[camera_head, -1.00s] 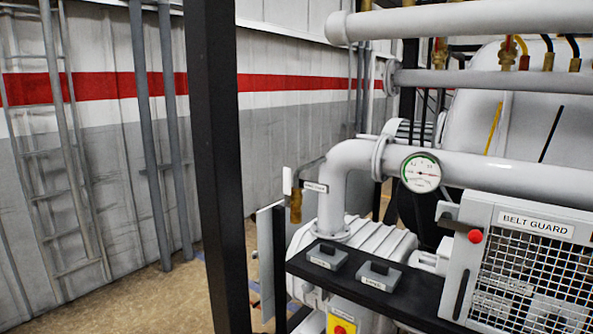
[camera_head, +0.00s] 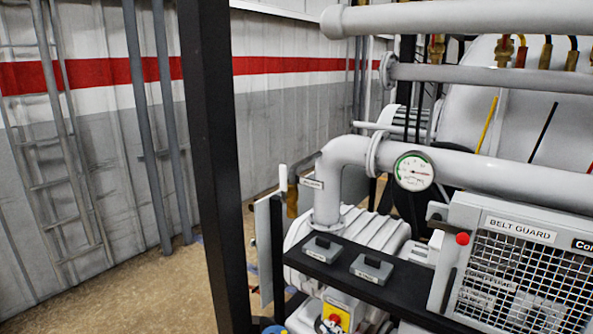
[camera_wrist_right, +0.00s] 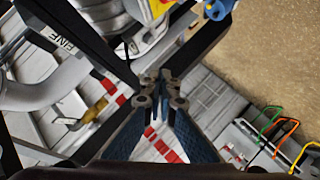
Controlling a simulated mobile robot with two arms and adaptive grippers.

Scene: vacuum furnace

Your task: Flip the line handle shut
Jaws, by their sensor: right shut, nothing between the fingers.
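The line valve has a brass body (camera_head: 292,200) left of the grey pipe elbow in the head view. A thin white upright piece (camera_head: 283,178) stands beside it, and a small label (camera_head: 311,183) sits on the elbow. The brass body also shows in the wrist view (camera_wrist_right: 95,110). My right gripper (camera_wrist_right: 166,88) is shut and empty in the wrist view. It appears to the right of the brass body in that view, with a visible gap. I cannot make out the gripper clearly in the head view. The handle's exact position is too small to tell. My left gripper is out of view.
A black post (camera_head: 210,170) stands left of the valve. A black shelf (camera_head: 340,262) with two small grey switch boxes is below the elbow. A pressure gauge (camera_head: 413,171) and a belt guard (camera_head: 520,265) are to the right. Open floor (camera_head: 130,300) lies at left.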

